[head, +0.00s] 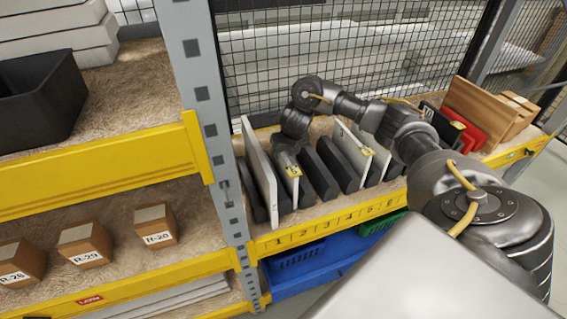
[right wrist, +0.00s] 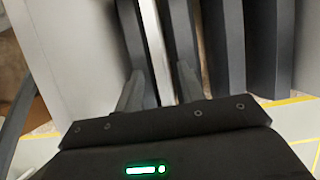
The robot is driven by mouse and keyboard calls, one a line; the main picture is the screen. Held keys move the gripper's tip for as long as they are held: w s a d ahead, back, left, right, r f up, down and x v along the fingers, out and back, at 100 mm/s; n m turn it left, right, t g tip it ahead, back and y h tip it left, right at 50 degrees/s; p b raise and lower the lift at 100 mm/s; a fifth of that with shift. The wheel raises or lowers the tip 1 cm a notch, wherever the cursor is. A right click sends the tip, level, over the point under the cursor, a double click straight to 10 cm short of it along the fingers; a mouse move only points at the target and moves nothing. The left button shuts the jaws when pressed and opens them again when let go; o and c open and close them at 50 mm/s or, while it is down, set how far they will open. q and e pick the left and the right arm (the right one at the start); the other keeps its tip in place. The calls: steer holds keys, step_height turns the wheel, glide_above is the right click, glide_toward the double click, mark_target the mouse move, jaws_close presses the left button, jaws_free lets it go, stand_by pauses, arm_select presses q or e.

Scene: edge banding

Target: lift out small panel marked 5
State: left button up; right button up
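A thin white panel (head: 293,190) with a yellow tag stands upright between dark dividers on the numbered shelf; the mark on its tag is too small to read. My right gripper (head: 288,160) is over its top, reaching down from above. In the right wrist view my right gripper (right wrist: 158,92) has its fingers apart, one on each side of a white panel edge (right wrist: 154,45), with gaps visible. Another thin white panel (head: 352,143) with a yellow tag stands farther right; its mark is also unreadable. My left gripper is not in view.
A taller pale panel (head: 258,165) stands close left of my right gripper. Dark dividers (head: 317,172) stand in a row. A yellow numbered edge (head: 330,220) runs along the front. Wire mesh (head: 270,70) closes the back; a grey post (head: 190,75) stands left.

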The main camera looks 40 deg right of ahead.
mark_target(283, 159)
steer(key=shift+w+d+f, duration=0.1)
steer(key=shift+w+f, duration=0.2)
steer(key=shift+f, duration=0.35)
steer(key=shift+w+f, duration=0.1)
steer(key=shift+f, duration=0.05)
steer(key=shift+d, duration=0.1)
steer(key=shift+f, duration=0.1)
steer(key=x, duration=0.4)
steer(key=shift+w+f, duration=0.2)
steer(key=shift+f, duration=0.1)
steer(key=shift+s, duration=0.1)
steer(key=shift+c, duration=0.6)
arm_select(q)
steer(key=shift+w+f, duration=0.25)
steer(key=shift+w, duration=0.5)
arm_select(e)
jaws_close()
steer(key=shift+r, duration=0.1)
